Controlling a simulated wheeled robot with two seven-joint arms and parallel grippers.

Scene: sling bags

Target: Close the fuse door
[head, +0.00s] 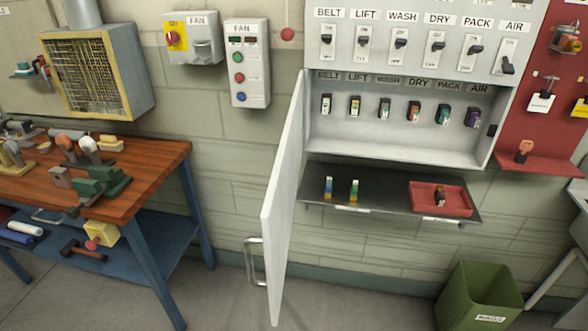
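The white fuse door (286,205) stands open in the head view. It is hinged at the left side of the fuse box (400,140) and swings out toward me. Its metal handle (253,262) is on the door's left face, near its free edge. Inside the open box, a row of several fuses (385,110) sits under labels BELT, LIFT, WASH, DRY, PACK and AIR. Neither of my grippers shows in this view.
A shelf (385,201) below the box holds two blue, yellow and green fuses (341,188) and a red tray (440,198) with a dark item. A wooden workbench (150,168) stands left, a green bin (479,296) lower right. Floor left of the door is clear.

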